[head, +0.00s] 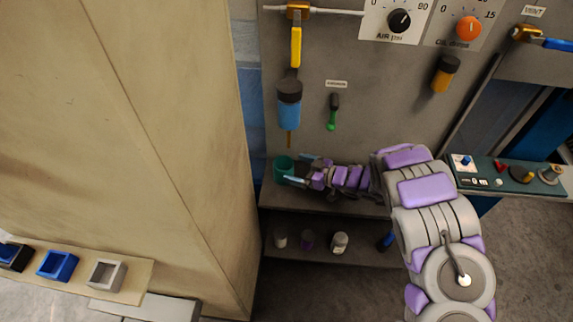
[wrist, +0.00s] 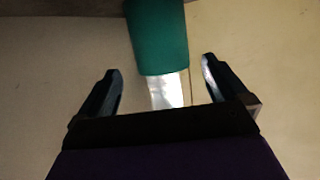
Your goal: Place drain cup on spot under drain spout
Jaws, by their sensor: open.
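The green drain cup (head: 283,166) stands on the left end of the upper shelf in the head view, below the blue filter bowl and its thin brass drain spout (head: 289,139). My gripper (head: 301,168) is just right of the cup, with its fingers open and pointing toward it. In the wrist view the cup (wrist: 158,40) is ahead of the open fingers (wrist: 160,88), roughly centred between them, and they do not touch it. A bright white patch (wrist: 167,90) lies below the cup; I cannot tell if it is the spot.
A tan cabinet (head: 160,130) rises left of the shelf. Small containers (head: 339,242) stand on the lower shelf. A side tray with small parts (head: 515,176) is at the right.

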